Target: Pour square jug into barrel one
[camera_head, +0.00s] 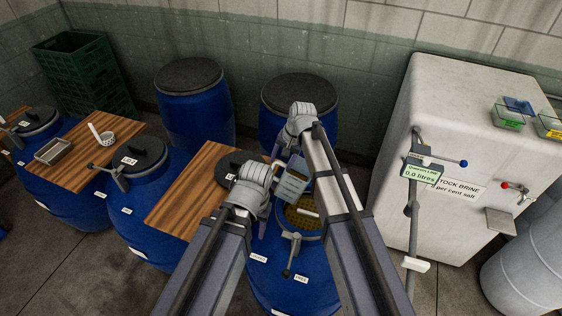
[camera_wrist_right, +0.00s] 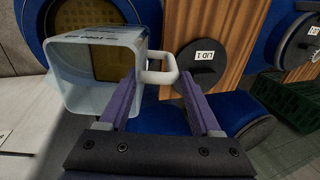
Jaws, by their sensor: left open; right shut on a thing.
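The square jug (camera_head: 291,186) is a pale translucent box with a white handle (camera_wrist_right: 160,68). My right gripper (camera_head: 282,155) is shut on this handle and holds the jug above an open blue barrel (camera_head: 312,268). In the right wrist view the jug (camera_wrist_right: 98,78) shows its open square mouth; I see no liquid in it, and its exact tilt is unclear. The barrel's labels are too small to read surely. My left gripper (camera_head: 262,222) is open and empty beside the barrel.
A black lid marked LID 1 (camera_wrist_right: 203,62) lies on a wooden board (camera_head: 188,197) left of the open barrel. Lidded blue barrels (camera_head: 150,200) stand left and behind. A white brine tank (camera_head: 440,110) with a tap and a 0.0 litres display (camera_head: 421,172) stands right.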

